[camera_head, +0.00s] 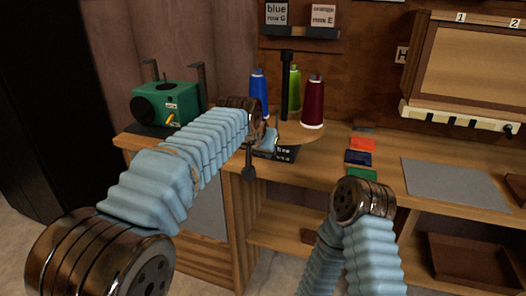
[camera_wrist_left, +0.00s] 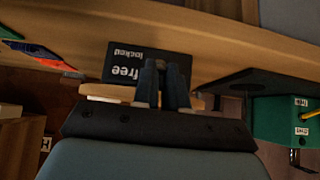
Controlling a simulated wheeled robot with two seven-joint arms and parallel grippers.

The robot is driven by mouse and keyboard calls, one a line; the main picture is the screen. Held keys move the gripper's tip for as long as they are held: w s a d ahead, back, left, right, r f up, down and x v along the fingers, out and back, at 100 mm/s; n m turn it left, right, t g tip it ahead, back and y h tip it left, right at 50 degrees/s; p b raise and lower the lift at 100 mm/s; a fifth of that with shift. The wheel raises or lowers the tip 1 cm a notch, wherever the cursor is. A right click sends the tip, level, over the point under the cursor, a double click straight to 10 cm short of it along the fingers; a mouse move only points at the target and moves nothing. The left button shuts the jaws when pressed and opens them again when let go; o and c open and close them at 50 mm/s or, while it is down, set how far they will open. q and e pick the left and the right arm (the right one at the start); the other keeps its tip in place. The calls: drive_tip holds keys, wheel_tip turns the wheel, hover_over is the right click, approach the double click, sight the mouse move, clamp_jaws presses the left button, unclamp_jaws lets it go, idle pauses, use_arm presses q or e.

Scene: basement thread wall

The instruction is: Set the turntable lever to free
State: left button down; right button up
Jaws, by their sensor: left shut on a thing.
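The turntable (camera_head: 300,133) is a round wooden disc on the bench with a dark post and blue, green and dark red thread cones. A black plate (camera_wrist_left: 118,62) marked "free" and "locked" shows upside down in the left wrist view. My left gripper (camera_wrist_left: 165,68) is shut in front of this plate, by the disc's edge, on what seems to be the turntable lever, mostly hidden between the fingers. A dark rod with a rounded end (camera_head: 249,171) hangs below my left wrist in the head view. My right wrist shows at lower middle; its fingers are out of sight.
A green box (camera_head: 168,103) with a yellow switch stands left of the turntable. Red, blue and green pieces (camera_head: 359,158) and a grey mat (camera_head: 452,183) lie to the right. A framed board with a hook rail (camera_head: 462,122) hangs behind. Open shelves are below the bench.

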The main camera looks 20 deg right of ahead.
use_arm(q)
drive_tip(key=shift+w+r+g, duration=0.1)
drive_tip(key=shift+g, duration=0.2)
drive_tip(key=c, duration=1.2)
unclamp_jaws()
drive_tip(key=shift+o, duration=0.2)
drive_tip(key=v, duration=1.3)
drive_tip(key=shift+s+r+b, duration=0.25)
drive_tip(key=shift+r+b, duration=0.05)
drive_tip(key=shift+b, duration=0.05)
